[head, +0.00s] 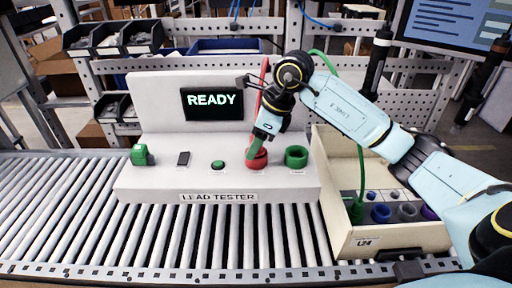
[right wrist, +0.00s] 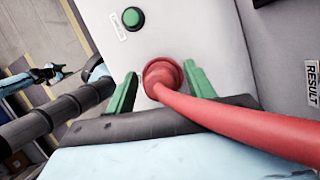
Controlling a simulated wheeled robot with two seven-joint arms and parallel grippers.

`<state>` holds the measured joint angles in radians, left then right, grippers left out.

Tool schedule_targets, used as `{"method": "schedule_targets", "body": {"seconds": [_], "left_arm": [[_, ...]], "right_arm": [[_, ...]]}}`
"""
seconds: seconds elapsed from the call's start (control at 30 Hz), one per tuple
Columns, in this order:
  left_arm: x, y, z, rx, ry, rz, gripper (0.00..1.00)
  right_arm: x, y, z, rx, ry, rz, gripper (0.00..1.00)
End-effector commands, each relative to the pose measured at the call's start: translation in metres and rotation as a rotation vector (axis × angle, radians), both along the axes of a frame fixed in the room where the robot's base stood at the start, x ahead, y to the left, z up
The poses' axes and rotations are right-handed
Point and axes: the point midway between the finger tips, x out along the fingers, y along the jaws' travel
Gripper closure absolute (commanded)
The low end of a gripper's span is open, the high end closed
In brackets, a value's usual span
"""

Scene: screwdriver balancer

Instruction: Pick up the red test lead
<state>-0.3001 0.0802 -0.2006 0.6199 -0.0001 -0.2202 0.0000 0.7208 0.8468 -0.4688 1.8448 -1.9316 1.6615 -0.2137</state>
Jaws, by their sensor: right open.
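The red test lead (head: 264,72) stands up from the red round holder (head: 257,160) on the white lead tester (head: 130,185). My right gripper (head: 259,146) is pointed down just above that holder. In the right wrist view its two green fingers (right wrist: 161,88) are apart, one on each side of the red lead's end (right wrist: 163,75). The red lead (right wrist: 240,128) runs from there to the lower right, across the front of the gripper. I cannot tell whether either finger touches it. My left gripper does not show in the head view.
The tester has a READY screen (head: 212,102), a green button (head: 217,165) and an empty-looking green ring (head: 296,156). A cream bin (head: 400,237) with a green lead (head: 359,185) stands to the right. The roller conveyor (head: 55,215) is clear at left.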

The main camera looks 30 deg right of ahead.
Motion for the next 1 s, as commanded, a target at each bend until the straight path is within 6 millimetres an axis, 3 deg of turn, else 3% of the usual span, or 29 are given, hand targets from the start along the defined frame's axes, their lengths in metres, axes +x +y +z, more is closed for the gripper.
{"method": "schedule_targets", "body": {"seconds": [0.17, 0.53, 0.8, 1.0], "left_arm": [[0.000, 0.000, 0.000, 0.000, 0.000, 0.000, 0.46], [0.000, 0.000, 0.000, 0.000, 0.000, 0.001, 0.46], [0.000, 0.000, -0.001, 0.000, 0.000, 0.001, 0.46], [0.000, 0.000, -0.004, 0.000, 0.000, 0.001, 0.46]], "right_arm": [[0.000, 0.000, 0.000, 0.000, 0.000, 0.000, 0.49], [0.000, 0.000, 0.000, 0.000, 0.000, 0.000, 0.95], [0.000, 0.000, 0.005, -0.001, -0.002, 0.000, 0.96], [0.001, 0.000, 0.036, -0.001, -0.007, 0.000, 0.96]]}}
